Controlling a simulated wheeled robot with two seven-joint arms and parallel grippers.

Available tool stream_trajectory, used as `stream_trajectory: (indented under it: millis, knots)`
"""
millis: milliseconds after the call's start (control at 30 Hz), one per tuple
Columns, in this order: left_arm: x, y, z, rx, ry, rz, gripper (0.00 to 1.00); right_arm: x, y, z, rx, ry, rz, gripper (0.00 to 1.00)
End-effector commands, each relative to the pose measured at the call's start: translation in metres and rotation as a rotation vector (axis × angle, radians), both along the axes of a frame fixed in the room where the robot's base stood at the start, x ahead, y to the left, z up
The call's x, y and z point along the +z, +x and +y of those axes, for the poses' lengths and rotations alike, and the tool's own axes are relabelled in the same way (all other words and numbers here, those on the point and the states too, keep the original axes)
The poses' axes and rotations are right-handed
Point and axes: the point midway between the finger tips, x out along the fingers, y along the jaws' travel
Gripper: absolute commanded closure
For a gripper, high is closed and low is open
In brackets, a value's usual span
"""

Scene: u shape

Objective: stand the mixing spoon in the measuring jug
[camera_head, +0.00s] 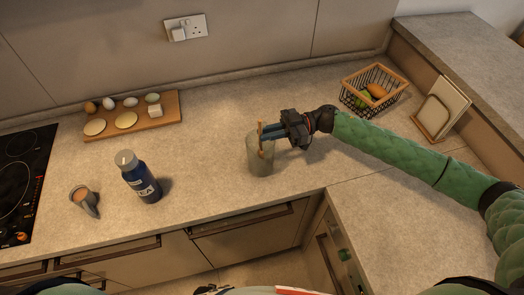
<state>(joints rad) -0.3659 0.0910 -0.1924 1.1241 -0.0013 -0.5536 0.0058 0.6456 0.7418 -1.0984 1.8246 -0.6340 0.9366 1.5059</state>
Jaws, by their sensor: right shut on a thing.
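The measuring jug (262,163) is a greyish see-through container standing upright on the worktop near the middle. My right gripper (268,133) reaches in from the right, level with the jug's top, and is shut on the mixing spoon (261,148). The spoon is a thin brown wooden piece held roughly upright over the jug's mouth. Its lower part overlaps the jug in this view; how deep it reaches inside is hard to tell. My left gripper is not in view.
A hob (22,175) is far left. A wire basket (352,97) and a rack (430,122) stand right, behind my arm.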

Motion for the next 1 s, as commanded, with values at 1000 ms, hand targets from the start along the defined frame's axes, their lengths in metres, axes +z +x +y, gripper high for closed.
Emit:
stream_trajectory:
  millis: [1000]
  knots:
    - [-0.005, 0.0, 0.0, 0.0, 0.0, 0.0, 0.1, -0.011, 0.0, 0.0, 0.0, 0.0, 0.0, 1.0]
